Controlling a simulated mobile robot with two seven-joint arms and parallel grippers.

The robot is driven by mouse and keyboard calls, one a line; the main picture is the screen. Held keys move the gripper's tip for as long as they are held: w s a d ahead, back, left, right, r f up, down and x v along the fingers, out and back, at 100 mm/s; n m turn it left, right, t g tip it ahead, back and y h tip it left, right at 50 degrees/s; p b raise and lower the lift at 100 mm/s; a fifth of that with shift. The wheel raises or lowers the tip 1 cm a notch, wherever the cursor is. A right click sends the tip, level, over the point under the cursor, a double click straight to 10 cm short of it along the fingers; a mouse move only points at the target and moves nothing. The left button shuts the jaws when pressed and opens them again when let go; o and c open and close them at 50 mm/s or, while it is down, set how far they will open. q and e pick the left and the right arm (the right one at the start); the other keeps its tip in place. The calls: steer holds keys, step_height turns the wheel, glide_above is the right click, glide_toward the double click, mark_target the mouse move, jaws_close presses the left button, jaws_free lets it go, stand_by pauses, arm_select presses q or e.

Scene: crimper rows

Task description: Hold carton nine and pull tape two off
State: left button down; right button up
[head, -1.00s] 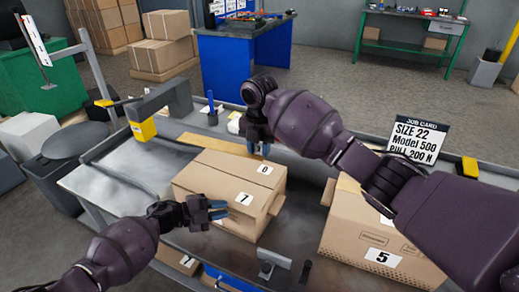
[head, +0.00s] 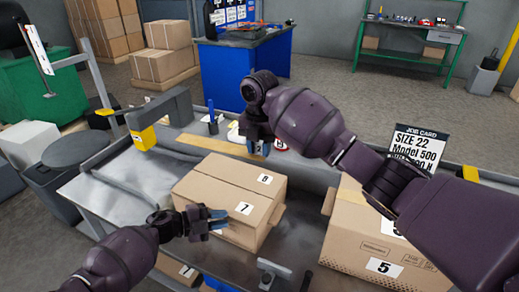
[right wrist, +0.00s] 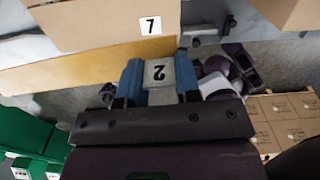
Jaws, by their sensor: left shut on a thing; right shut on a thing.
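A brown carton (head: 222,190) stands on the bench in the head view, with one label reading 7 and a top label that looks like 6 or 8. I cannot read a nine on it. My left gripper (head: 216,222) is shut at its near left side, apparently on the carton; the contact is partly hidden. My right gripper (head: 262,148) is above and behind the carton's far edge. In the right wrist view its blue fingers (right wrist: 161,82) are shut on a pale piece labelled 2, tape two (right wrist: 158,73). The carton's 7 label (right wrist: 150,26) also shows there.
Another carton (head: 345,235) labelled 5 stands to the right, beneath my right arm. A tan strip (head: 205,145) lies behind the middle carton. A job card (head: 417,145) stands at the back right. A yellow-fronted grey fixture (head: 143,137) is at the back left.

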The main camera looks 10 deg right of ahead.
arm_select(q)
steer(key=shift+s+a+f, duration=0.15)
steer(key=shift+s+f, duration=0.05)
steer(key=shift+f, duration=0.3)
steer(key=shift+s+a+f, duration=0.1)
steer(key=shift+s+f, duration=0.05)
steer(key=shift+f, duration=0.35)
arm_select(e)
steer(key=shift+r, duration=0.5)
arm_select(q)
steer(key=c, duration=1)
jaws_free()
steer(key=shift+w, duration=0.1)
arm_select(e)
steer(key=shift+w, duration=0.1)
arm_select(q)
steer(key=shift+o, duration=0.2)
steer(key=shift+w+r, duration=0.1)
steer(key=shift+r, duration=0.05)
steer(key=shift+w+r, duration=0.1)
steer(key=shift+r, duration=0.1)
arm_select(e)
steer(key=shift+r, duration=0.15)
